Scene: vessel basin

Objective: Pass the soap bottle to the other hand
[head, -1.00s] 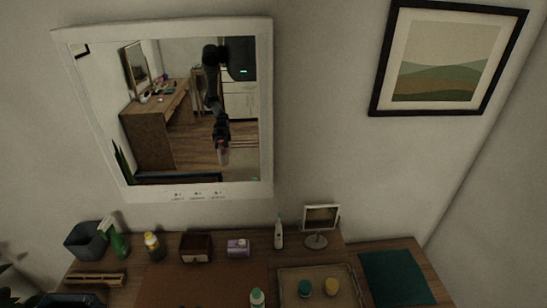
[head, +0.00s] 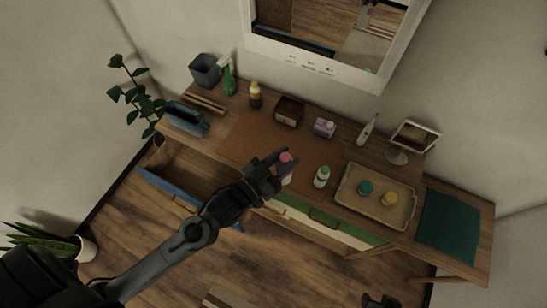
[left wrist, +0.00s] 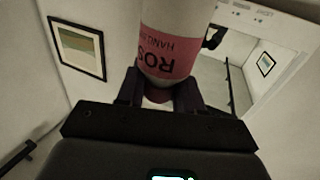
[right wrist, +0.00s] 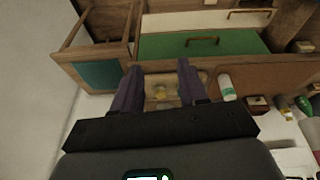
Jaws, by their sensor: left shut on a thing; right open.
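The soap bottle (left wrist: 168,45) is white with a pink label reading "ROS… HAND…" in the left wrist view. My left gripper (left wrist: 160,88) is shut on it. In the head view, my left gripper (head: 280,166) is above the front edge of the counter, with the soap bottle's pink part (head: 286,158) showing between its fingers; the rest is partly hidden. My right gripper (right wrist: 158,82) is open and empty in the right wrist view, its fingers pointing toward the counter and drawers, apart from the soap bottle.
A white bottle with a green label (head: 321,177) stands beside a tray (head: 347,200) holding two small jars. A teal mat (head: 449,222) lies at right. A blue-fronted drawer (head: 165,190) is open at left. Other toiletries line the wall under the mirror (head: 318,68).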

